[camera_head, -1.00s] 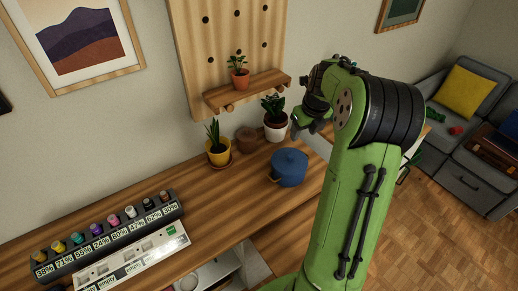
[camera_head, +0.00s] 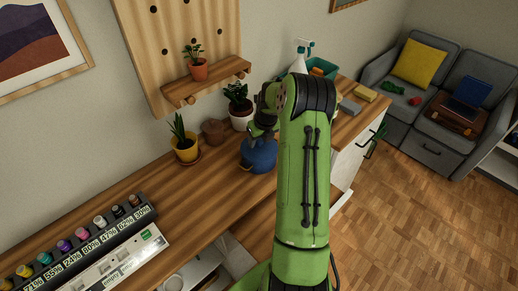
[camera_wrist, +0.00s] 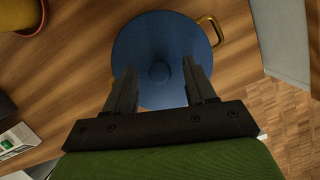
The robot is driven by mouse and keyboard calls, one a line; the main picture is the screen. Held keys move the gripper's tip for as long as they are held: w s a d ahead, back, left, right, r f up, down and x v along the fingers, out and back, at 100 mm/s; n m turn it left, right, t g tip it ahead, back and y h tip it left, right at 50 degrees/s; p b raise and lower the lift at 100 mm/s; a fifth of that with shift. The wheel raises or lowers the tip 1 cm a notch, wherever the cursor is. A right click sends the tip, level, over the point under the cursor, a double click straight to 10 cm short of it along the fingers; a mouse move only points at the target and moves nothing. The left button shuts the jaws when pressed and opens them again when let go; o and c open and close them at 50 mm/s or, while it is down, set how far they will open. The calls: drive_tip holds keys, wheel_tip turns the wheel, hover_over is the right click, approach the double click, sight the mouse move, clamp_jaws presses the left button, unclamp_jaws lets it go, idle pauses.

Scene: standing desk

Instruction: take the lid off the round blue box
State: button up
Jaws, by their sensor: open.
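The round blue box (camera_head: 262,157) stands on the wooden desk, partly hidden behind my arm in the head view. In the wrist view its blue lid (camera_wrist: 160,35) is seen from above, with a small round knob (camera_wrist: 159,72) in the middle. A brass-coloured handle (camera_wrist: 213,31) sticks out at the box's side. My gripper (camera_wrist: 158,78) is open above the lid, with its two fingers on either side of the knob as seen from the wrist. I cannot tell how high the fingertips are above the lid.
A yellow plant pot (camera_head: 187,152), a brown pot (camera_head: 214,132) and a white plant pot (camera_head: 241,119) stand close behind and left of the box. A rack of coloured bottles (camera_head: 78,253) lies at the front left. The desk (camera_head: 205,185) between is clear.

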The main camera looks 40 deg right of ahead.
drive_tip(key=shift+w+f, duration=0.1)
drive_tip(key=shift+f, duration=0.1)
drive_tip(key=shift+r, duration=0.1)
drive_tip(key=shift+c, duration=0.3)
clamp_jaws()
